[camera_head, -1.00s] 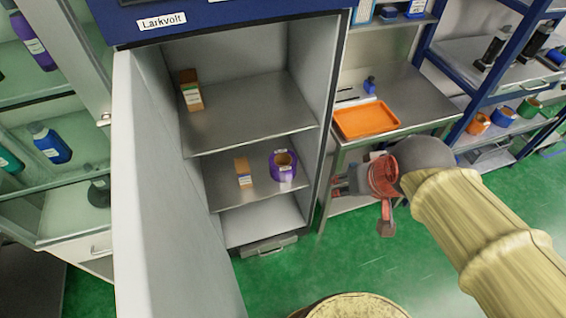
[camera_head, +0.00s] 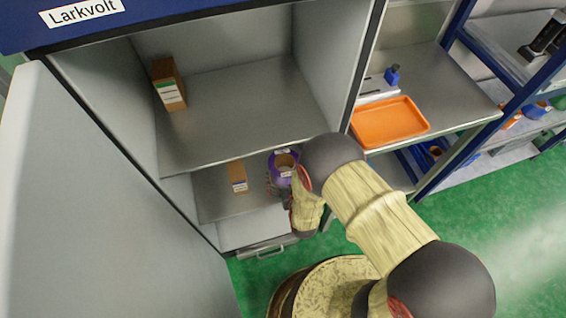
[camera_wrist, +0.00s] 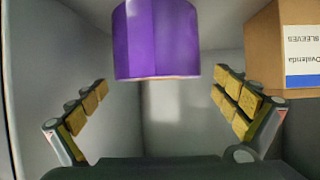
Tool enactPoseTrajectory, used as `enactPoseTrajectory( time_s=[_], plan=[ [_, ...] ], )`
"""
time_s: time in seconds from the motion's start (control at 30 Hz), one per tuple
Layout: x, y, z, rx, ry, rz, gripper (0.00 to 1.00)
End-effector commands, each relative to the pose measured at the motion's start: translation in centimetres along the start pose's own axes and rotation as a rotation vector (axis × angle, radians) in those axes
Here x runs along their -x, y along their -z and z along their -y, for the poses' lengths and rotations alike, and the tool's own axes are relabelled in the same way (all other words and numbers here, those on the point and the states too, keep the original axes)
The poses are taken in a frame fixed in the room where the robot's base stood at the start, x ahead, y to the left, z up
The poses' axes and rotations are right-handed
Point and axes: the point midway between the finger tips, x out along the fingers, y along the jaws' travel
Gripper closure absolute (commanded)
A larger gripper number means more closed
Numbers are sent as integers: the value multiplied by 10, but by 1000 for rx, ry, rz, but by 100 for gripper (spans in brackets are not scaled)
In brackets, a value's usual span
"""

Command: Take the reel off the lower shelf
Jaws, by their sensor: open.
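The purple reel (camera_head: 281,168) with a brown core stands on the lower shelf (camera_head: 212,205) of the open cabinet. In the wrist view the reel (camera_wrist: 156,40) is at the top middle, ahead of the fingers and apart from them. My gripper (camera_wrist: 160,112) is open and empty, its padded fingers spread to the left and right. In the head view my arm reaches in at the cabinet's right side, and the wrist hides the right part of the shelf and part of the gripper.
A brown box (camera_head: 237,176) stands on the lower shelf left of the reel; it also shows in the wrist view (camera_wrist: 275,50). Another box (camera_head: 169,84) is on the upper shelf (camera_head: 240,112). The open cabinet door (camera_head: 95,200) is at left. An orange tray (camera_head: 389,121) lies on the right bench.

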Motion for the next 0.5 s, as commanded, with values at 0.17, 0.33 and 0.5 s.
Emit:
enactPoseTrajectory(
  time_s=[0.17,0.33,0.5],
  plan=[
    [6,-20,-2,14,-1,-54,0],
    [-9,-20,-3,14,-2,-63,0],
    [-25,-22,-4,14,-2,-61,0]
  ],
)
